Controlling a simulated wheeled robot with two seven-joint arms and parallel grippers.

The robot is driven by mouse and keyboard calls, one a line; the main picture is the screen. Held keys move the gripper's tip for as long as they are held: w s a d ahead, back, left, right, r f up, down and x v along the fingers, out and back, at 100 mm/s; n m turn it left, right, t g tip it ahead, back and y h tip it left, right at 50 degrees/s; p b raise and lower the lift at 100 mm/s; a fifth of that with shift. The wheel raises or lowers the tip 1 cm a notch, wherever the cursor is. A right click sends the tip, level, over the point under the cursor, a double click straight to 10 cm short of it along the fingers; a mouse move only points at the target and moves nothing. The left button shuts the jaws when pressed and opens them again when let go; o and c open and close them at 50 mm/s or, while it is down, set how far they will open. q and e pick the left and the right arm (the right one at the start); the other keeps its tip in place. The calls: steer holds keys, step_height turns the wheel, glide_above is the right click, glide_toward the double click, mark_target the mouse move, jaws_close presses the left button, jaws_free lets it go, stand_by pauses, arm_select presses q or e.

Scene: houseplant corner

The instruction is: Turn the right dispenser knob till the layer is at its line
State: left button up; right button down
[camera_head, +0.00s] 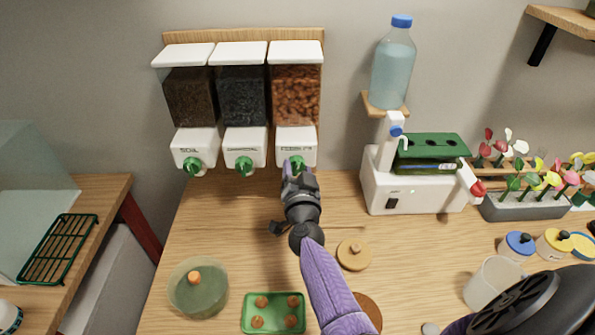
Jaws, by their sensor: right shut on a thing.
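The right dispenser (296,95) hangs on the wall board, filled with orange-brown pebbles under a white lid. Its white base (310,142) carries a green knob (297,161) at the front. My right gripper (297,172) is at this knob, shut on it, and covers its lower part. The label above the knob is too small to read. I cannot make out a layer or its line; the space just below the knob is partly hidden by my gripper and arm. My left gripper is not in view.
Soil (190,97) and dark-grain (241,97) dispensers hang to the left. A white machine (390,190) with a bottle (392,68) stands right. A round glass vessel (190,300), green tray (274,327) and wooden lid (354,254) lie in front. The table under the left dispensers is clear.

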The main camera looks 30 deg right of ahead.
steer(key=m+b, duration=0.1)
steer(key=m, duration=0.5)
steer(key=shift+f+m+h, duration=0.1)
steer(key=shift+m+h, duration=0.3)
steer(key=m, duration=0.2)
steer(key=shift+m+b, duration=0.35)
steer(key=shift+m, duration=0.05)
steer(key=m, duration=0.3)
steer(key=shift+h+b, duration=0.3)
steer(key=shift+m, duration=1)
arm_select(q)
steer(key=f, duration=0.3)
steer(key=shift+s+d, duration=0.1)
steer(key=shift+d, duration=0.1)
arm_select(e)
steer(key=shift+m, duration=0.4)
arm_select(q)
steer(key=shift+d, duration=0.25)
